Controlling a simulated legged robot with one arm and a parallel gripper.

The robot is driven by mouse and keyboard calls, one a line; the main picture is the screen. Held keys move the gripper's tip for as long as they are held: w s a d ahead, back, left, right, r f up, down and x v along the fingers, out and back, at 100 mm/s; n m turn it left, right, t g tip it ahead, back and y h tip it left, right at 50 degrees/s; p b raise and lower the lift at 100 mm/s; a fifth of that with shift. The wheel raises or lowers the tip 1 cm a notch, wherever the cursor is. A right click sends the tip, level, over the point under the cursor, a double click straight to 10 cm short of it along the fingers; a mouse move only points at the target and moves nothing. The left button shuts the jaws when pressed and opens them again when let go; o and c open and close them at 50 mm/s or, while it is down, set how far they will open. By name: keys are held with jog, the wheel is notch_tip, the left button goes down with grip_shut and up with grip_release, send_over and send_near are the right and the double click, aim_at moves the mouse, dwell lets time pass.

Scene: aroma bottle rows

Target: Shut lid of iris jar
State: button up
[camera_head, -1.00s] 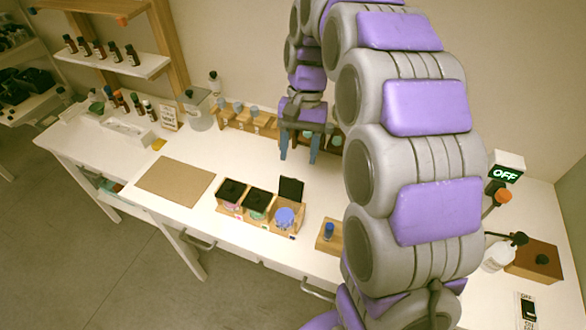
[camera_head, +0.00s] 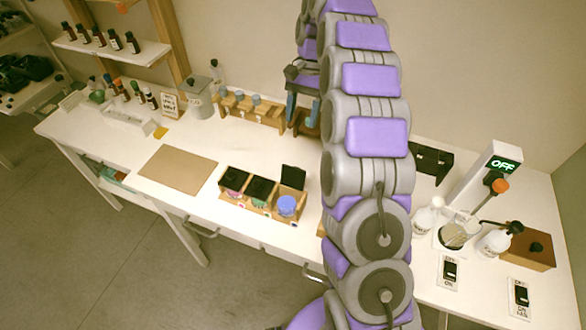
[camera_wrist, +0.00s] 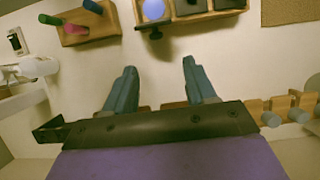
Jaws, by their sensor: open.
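A wooden rack (camera_head: 262,211) holds a row of jars on the table. Two have black lids down (camera_head: 234,180) (camera_head: 261,189). The right-hand jar (camera_head: 287,206) shows a blue-violet round top, with its black lid (camera_head: 293,178) standing upright behind it. I cannot read a label naming the iris jar. In the wrist view the blue-violet top (camera_wrist: 154,10) is at the upper edge, with the dark raised lid (camera_wrist: 150,31) just below it. My gripper (camera_wrist: 160,68) is open and empty, apart from the lid. In the head view my gripper (camera_head: 303,110) is behind the rack.
A bottle holder (camera_head: 255,112) stands at the back. A brown mat (camera_head: 178,169) lies left of the rack. White bottles (camera_head: 427,215), a beaker (camera_head: 459,230) and a wooden box (camera_head: 527,250) stand right.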

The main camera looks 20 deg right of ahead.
aim_at(294, 175)
jog(key=d+b+x, duration=0.1)
jog(key=b+x, duration=0.4)
jog(key=x, duration=1)
jog(key=shift+d+f+b, duration=0.15)
jog(key=shift+d+b, duration=0.15)
jog(key=shift+s+a, duration=0.1)
jog(key=shift+a, duration=0.4)
jog(key=shift+c, duration=0.4)
jog(key=shift+d, duration=0.25)
jog(key=c, duration=0.6)
grip_shut()
